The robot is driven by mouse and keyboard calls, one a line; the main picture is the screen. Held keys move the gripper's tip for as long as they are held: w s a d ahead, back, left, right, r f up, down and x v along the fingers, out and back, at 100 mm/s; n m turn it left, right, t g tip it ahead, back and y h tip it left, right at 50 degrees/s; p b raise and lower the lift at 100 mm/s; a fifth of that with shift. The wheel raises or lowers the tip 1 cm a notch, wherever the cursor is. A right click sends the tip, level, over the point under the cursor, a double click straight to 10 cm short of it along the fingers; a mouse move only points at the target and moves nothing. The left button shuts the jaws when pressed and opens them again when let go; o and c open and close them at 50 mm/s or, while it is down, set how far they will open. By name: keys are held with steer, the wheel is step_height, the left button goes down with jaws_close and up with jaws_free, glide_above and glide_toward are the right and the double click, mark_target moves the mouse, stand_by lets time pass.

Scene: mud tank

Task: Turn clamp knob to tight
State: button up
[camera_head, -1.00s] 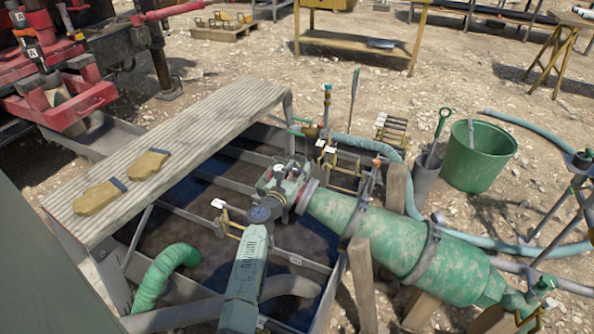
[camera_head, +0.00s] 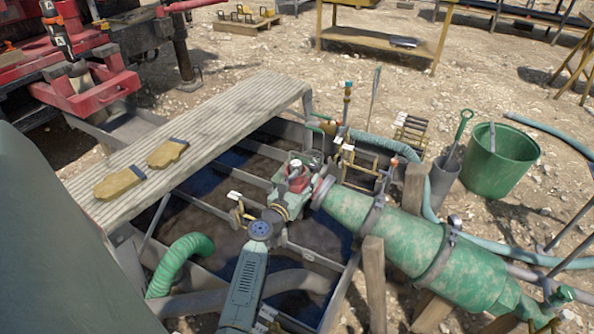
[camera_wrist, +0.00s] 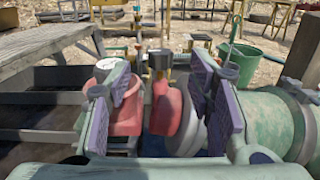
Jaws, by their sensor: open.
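In the wrist view, a red, upright, lobed part (camera_wrist: 165,107) stands between the fingers of my gripper (camera_wrist: 158,112). It looks like the clamp knob, but I cannot be sure. A rounder red body (camera_wrist: 124,112) with a white-faced top (camera_wrist: 110,70) is beside it, close to the left finger. My gripper is open, its purple pads on either side of these parts. Contact is not clear. In the head view, my gripper (camera_head: 296,188) is over the tank near the narrow end of the green cylinder (camera_head: 410,240); red shows between its fingers.
A ribbed bench (camera_head: 215,130) with tan gloves (camera_head: 120,183) runs along the tank's left. A green hose (camera_head: 178,262) enters at the front left. Brass valves and pipes (camera_head: 347,105) stand behind my gripper. A green bucket (camera_head: 500,160) is at right.

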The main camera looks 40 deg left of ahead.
steer(key=shift+v, duration=2.1)
